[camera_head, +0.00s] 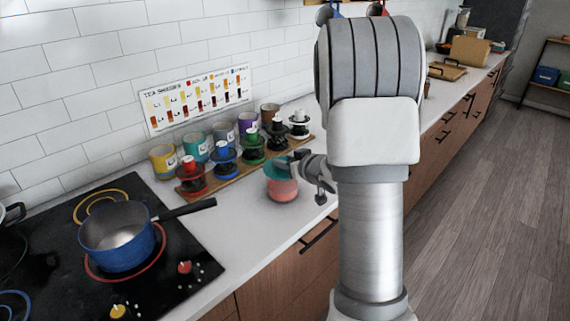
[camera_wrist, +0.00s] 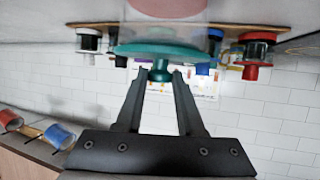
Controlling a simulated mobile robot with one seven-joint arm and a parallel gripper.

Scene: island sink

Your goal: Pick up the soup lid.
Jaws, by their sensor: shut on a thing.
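The soup lid is a teal disc with a round knob. In the head view the lid (camera_head: 277,168) is at the top of a clear jar with pinkish-red contents (camera_head: 283,190) on the white counter. My gripper (camera_head: 297,160) reaches it from the right. In the wrist view, which looks upside down, the lid (camera_wrist: 155,50) spans the middle top and its knob lies between my fingertips (camera_wrist: 159,76). My gripper is shut on the knob. The clear jar shows just beyond the lid; whether the lid touches its rim I cannot tell.
A wooden board (camera_head: 233,177) with several coloured stands is close behind the jar, with several tins against the tiled wall. A blue pot (camera_head: 117,240) sits on the black stove at left, its handle pointing right. Counter in front of the jar is clear.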

